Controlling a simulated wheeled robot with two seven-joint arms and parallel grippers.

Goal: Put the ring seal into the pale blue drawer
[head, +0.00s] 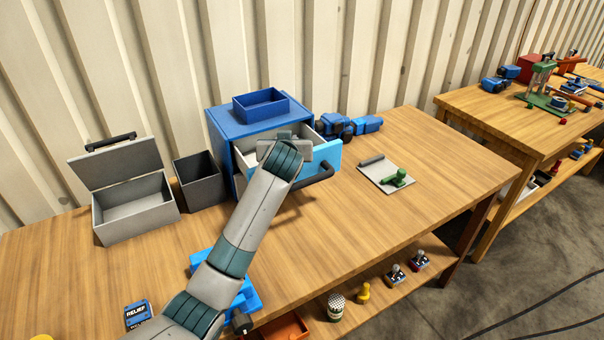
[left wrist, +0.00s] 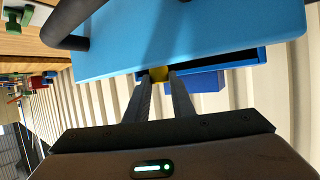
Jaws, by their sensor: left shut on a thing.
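The pale blue drawer (head: 328,155) is pulled open from the blue cabinet (head: 222,135). Its pale blue front (left wrist: 190,35) and dark handle fill the top of the left wrist view. My left gripper (head: 287,136) is at the open drawer in the head view, with my forearm hiding part of it. In the left wrist view, my left gripper (left wrist: 158,84) is shut on a small yellow thing, likely the ring seal (left wrist: 158,73), at its fingertips. Its ring shape cannot be made out. The seal is hidden in the head view. My right gripper is not in view.
A blue open box (head: 261,105) sits on the cabinet. An open grey toolbox (head: 134,211) and a dark bin (head: 197,182) stand left of it. A blue tool (head: 345,126) lies behind the drawer. A grey clipboard-like plate (head: 378,172) with a green stamp-like item lies right.

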